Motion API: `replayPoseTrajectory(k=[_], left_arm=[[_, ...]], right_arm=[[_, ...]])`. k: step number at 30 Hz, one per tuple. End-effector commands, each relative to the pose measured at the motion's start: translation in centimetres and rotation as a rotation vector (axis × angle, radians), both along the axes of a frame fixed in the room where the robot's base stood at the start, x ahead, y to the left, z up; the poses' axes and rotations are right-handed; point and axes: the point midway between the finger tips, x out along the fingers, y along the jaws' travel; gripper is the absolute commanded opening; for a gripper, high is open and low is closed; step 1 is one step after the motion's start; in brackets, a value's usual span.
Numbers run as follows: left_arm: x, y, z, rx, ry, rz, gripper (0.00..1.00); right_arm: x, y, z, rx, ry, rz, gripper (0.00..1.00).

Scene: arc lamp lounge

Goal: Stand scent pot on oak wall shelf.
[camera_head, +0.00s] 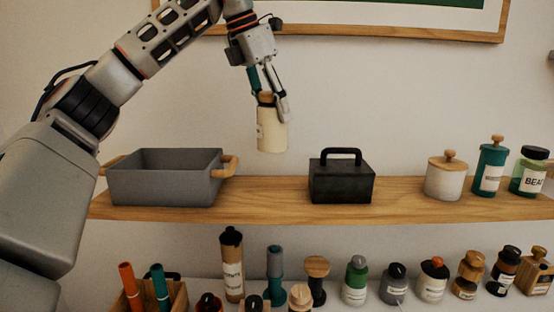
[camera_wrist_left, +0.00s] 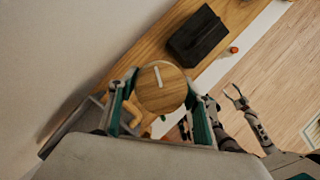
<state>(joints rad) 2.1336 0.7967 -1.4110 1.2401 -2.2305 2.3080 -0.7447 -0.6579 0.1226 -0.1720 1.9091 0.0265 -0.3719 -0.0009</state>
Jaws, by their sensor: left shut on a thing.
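The scent pot appears to be the cream cylinder with a label (camera_head: 271,130); its round wooden top (camera_wrist_left: 160,87) fills the space between the fingers in the left wrist view. The pot's base is clear of the shelf. My right gripper (camera_wrist_left: 237,97) shows small in the left wrist view, empty, with its fingers apart.
On the shelf stand a grey bin (camera_head: 165,187) with wooden handles, a black box (camera_head: 341,185), a white lidded pot (camera_head: 445,180), a teal canister (camera_head: 491,167) and a green jar (camera_head: 528,172). Shelf room is free between bin and box. Several bottles stand below. A framed picture (camera_head: 400,33) hangs above.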

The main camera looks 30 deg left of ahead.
Motion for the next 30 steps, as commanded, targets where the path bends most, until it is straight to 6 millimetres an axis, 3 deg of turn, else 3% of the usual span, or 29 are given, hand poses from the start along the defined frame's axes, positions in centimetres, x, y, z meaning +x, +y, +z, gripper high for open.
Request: replayPoseTrajectory(k=[3,9,22,30], left_arm=[[-0.1,0.0,-3.1,-0.001,0.002,-0.004,0.15],[0.0,0.0,-6.7,-0.001,-0.001,-0.001,0.15],[0.0,0.0,-11.1,0.000,0.000,-0.001,0.15],[0.0,0.0,-11.6,-0.002,-0.004,0.000,0.15]], right_arm=[[0.0,0.1,0.0,0.003,0.000,-0.002,0.58],[0.1,0.3,0.1,0.007,-0.002,-0.003,0.58],[0.4,0.3,0.4,0.007,-0.008,-0.001,0.58],[0.4,0.1,0.3,0.003,-0.008,-0.002,0.58]])
